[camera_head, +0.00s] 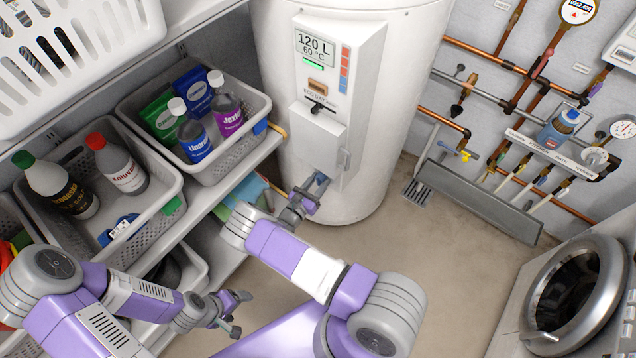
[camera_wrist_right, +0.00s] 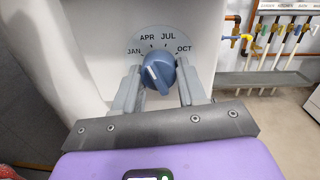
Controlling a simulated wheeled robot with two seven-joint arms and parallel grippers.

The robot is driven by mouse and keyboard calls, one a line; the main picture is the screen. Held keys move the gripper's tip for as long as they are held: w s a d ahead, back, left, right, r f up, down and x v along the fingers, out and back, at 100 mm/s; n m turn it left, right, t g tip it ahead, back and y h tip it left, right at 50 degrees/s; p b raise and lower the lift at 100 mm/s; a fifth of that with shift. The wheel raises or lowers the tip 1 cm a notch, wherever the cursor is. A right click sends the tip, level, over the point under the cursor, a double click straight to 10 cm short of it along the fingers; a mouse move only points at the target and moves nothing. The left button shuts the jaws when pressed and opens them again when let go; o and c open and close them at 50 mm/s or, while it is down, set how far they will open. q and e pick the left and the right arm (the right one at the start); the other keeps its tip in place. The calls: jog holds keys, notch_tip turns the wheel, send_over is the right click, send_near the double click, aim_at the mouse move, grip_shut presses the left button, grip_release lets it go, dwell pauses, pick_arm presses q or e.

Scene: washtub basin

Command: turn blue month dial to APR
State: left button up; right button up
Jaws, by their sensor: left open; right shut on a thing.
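The blue month dial (camera_wrist_right: 159,71) sits on the white heater's front in the right wrist view. JAN, APR, JUL and OCT are printed on the grey plate (camera_wrist_right: 158,38) around it. A pale mark shows on the dial's face, but I cannot tell for sure which label it points to. My right gripper (camera_wrist_right: 157,84) has a finger on each side of the dial and is shut on it. In the head view my right gripper (camera_head: 315,188) is at the heater's lower front, and the dial is hard to make out there. My left gripper (camera_head: 239,312) is open and empty, low at the left.
The white water heater (camera_head: 383,150) stands at the back, with a panel above the dial. Shelf baskets (camera_head: 180,200) with bottles are at the left. Pipes and valves line the right wall. A washing machine (camera_head: 580,290) is at the right front. The floor between is clear.

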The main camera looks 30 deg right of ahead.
dwell(0.5)
jog(key=o, duration=1.1)
jog(key=shift+c, duration=0.2)
jog(key=p+v, duration=0.1)
jog(key=v, duration=0.6)
jog(key=shift+a+p, duration=0.3)
jog(key=shift+s, duration=0.1)
